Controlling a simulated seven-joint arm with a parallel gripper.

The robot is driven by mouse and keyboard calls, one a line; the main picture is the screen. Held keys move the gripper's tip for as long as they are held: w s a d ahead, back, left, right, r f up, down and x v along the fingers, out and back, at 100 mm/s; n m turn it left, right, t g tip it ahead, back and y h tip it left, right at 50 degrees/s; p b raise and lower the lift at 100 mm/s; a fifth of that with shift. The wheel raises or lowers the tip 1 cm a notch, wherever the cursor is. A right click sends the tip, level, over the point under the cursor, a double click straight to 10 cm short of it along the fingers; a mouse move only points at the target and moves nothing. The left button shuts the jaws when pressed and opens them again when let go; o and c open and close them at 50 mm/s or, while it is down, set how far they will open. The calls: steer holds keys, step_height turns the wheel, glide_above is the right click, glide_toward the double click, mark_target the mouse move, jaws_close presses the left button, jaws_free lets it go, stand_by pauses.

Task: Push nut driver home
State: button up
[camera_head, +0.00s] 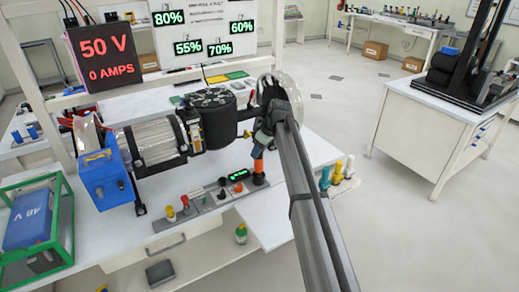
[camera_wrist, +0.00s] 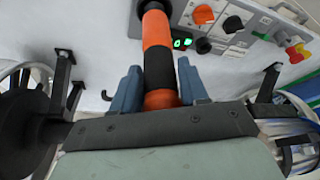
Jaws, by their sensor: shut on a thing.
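The nut driver (camera_wrist: 158,38) has an orange and black banded handle and stands between the blue-grey fingers of my gripper (camera_wrist: 158,78) in the wrist view. My gripper is shut on it. In the head view, the orange of the driver (camera_head: 258,165) shows just below my gripper (camera_head: 262,140), with a black part (camera_head: 259,179) under it at the right end of the control panel (camera_head: 212,203). The driver looks close to upright there. Its far end runs to the panel at the top of the wrist view, and I cannot tell how deep it sits.
The chassis rig (camera_head: 150,143) with a blue box (camera_head: 104,180) stands behind and left of the panel. Coloured knobs line the panel (camera_wrist: 238,30). Several small coloured bottles (camera_head: 337,175) stand to the right. A green frame (camera_head: 62,215) is at the left.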

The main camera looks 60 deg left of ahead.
steer(key=shift+f, duration=0.65)
stand_by(0.6)
steer(key=o, duration=1.4)
steer(key=shift+c, duration=0.2)
steer(key=v, duration=1.4)
